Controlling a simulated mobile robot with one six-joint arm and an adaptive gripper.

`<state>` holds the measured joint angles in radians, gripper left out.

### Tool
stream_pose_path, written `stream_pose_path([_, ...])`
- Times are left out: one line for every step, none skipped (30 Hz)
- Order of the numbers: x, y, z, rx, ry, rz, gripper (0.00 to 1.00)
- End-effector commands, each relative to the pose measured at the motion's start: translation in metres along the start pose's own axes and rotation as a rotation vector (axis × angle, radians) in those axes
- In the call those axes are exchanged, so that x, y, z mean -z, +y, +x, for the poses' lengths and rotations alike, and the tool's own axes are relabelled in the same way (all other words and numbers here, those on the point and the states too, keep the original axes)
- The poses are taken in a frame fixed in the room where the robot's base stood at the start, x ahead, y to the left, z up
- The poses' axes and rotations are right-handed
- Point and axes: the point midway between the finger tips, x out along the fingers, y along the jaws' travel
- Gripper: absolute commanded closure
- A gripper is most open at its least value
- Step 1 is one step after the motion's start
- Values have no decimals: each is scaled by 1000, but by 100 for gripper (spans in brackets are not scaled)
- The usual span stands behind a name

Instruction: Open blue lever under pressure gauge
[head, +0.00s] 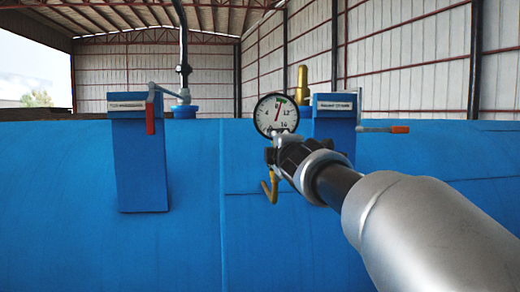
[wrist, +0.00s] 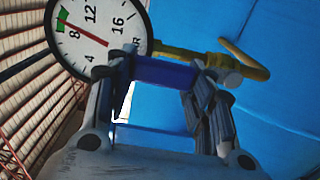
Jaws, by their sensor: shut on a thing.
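The round white pressure gauge (head: 276,114) stands at the middle of the head view, its red needle pointing near the top by a green mark. It also shows at the upper left of the wrist view (wrist: 92,28). The blue lever (wrist: 165,73) lies just under the gauge, between my fingers in the wrist view. My gripper (head: 273,153) is shut on it. In the head view my gripper hides the lever. A bent brass pipe (head: 270,189) hangs below my gripper; in the wrist view it runs out to the right of the lever.
A large blue vessel (head: 70,200) fills the lower head view. Left of the gauge stands a blue post (head: 140,165) with a red-handled lever (head: 150,118). Right of it are a brass valve (head: 302,85), another blue post (head: 334,120) and an orange-tipped handle (head: 398,129).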

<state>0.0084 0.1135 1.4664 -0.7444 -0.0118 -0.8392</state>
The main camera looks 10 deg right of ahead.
Motion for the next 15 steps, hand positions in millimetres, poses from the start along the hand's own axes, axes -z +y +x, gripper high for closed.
stream_pose_path([1, 1, 0, -2, 2, -9, 94])
stream_pose_path([1, 1, 0, -2, 2, -10, 94])
stream_pose_path([1, 1, 0, -2, 2, -10, 49])
stream_pose_path([1, 1, 0, -2, 2, -9, 47])
stream_pose_path([1, 1, 0, -2, 1, -9, 45])
stream_pose_path([0, 1, 0, -2, 1, -8, 43])
stream_pose_path([0, 1, 0, -2, 1, -7, 42])
stream_pose_path([0, 1, 0, -2, 1, -7, 42])
stream_pose_path([0, 1, 0, -1, 1, -6, 42])
stream_pose_path([0, 1, 0, -1, 1, -6, 42])
stream_pose_path([0, 1, 0, -1, 1, -5, 42])
stream_pose_path([0, 0, 0, -1, 1, -5, 42])
stream_pose_path([0, 0, 0, -1, 1, -4, 42])
stream_pose_path([0, 0, 0, -1, 1, -4, 42])
stream_pose_path([0, 0, 0, -1, 1, -4, 42])
